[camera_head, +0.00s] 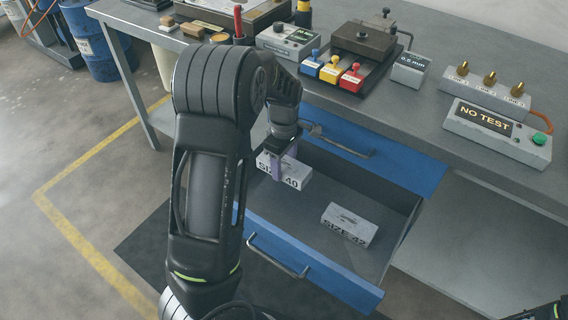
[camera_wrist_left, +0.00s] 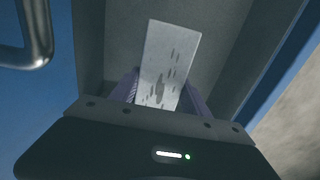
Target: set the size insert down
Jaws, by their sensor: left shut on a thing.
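The grey size insert marked SIZE 40 (camera_head: 296,176) is in the left part of the open drawer in the head view. My left gripper (camera_head: 280,168) is shut on it from above, with purple fingers at its sides. In the left wrist view the insert (camera_wrist_left: 168,65) shows as a pale block between the fingers. I cannot tell whether its underside touches the drawer floor. A second insert marked SIZE 42 (camera_head: 349,225) lies in the drawer to the right, apart from the gripper. My right gripper is not clearly in view.
The blue-fronted drawer (camera_head: 318,268) is pulled out below the grey workbench. On the bench stand a fixture with blue, yellow and red blocks (camera_head: 330,70), a 0.5 mm block (camera_head: 409,70) and a NO TEST box (camera_head: 497,133). Bare drawer floor (camera_head: 310,208) lies between the inserts.

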